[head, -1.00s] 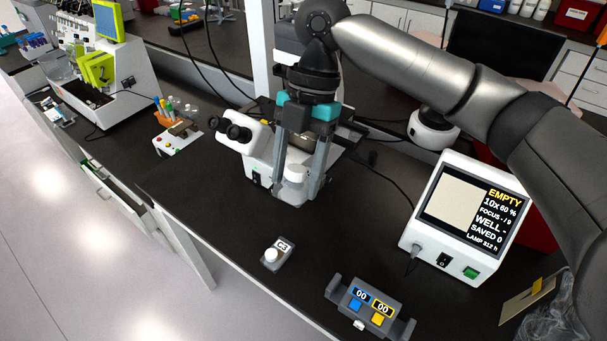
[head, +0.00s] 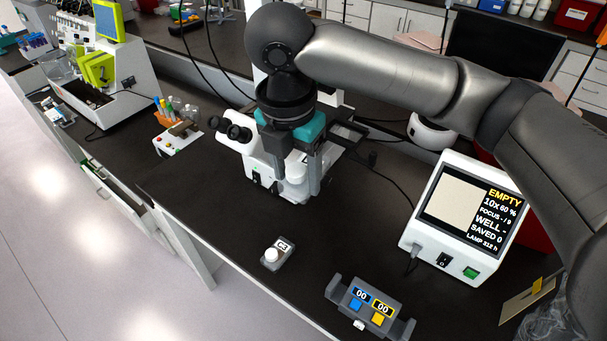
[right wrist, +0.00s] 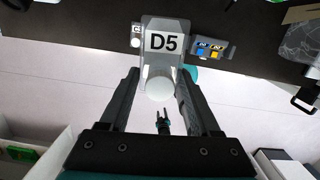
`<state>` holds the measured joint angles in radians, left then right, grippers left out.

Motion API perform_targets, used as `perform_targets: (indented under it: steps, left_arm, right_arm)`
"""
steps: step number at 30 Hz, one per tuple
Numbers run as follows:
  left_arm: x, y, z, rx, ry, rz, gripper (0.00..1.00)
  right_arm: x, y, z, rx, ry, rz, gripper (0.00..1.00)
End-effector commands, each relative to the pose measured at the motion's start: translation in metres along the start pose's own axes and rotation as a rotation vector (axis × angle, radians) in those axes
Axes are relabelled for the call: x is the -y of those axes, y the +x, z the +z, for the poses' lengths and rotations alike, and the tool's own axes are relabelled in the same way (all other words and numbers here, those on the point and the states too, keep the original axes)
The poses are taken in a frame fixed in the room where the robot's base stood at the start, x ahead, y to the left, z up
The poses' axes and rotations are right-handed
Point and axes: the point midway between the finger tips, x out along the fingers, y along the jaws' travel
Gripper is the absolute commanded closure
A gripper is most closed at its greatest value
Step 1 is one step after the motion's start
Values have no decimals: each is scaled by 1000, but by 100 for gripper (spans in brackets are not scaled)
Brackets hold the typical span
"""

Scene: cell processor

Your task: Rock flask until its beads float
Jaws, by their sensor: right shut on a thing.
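A clear flask (right wrist: 163,62) with a D5 label and a white round cap sits between the fingers of my right gripper (right wrist: 158,76) in the right wrist view. The gripper is shut on it. In the head view my right gripper (head: 299,182) points down in front of the white microscope (head: 262,150), and the flask is mostly hidden by the fingers. No beads can be made out in the flask. A small dark two-pronged shape with teal, perhaps my left gripper (right wrist: 162,122), shows over the floor in the right wrist view; its jaw state is unclear.
A small grey labelled unit with a white knob (head: 278,252) and a grey counter (head: 370,306) reading 00 and 00 stand near the bench's front edge. A monitor box (head: 466,217) reads EMPTY. Bare dark bench (head: 225,220) lies left of the small unit.

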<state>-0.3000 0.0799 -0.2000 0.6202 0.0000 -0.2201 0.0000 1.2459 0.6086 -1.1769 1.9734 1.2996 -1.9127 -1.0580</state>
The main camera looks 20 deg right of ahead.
Motion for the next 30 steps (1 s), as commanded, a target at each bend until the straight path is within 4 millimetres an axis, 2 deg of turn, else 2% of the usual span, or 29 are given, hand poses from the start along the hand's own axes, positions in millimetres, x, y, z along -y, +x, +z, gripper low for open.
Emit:
perform_targets:
  steps: [7,10,14,17,30]
  left_arm:
    - [0,0,0,0,0,0,50]
    - [0,0,0,0,0,0,50]
    - [0,0,0,0,0,0,50]
    - [0,0,0,0,0,0,50]
    - [0,0,0,0,0,0,50]
  right_arm:
    - [0,1,0,-349,7,-1,100]
    - [0,1,0,-429,3,-2,100]
    - [0,0,-1,-454,-3,0,100]
    - [0,-1,-2,-380,-8,1,100]
    - [-1,-1,-1,181,-7,3,100]
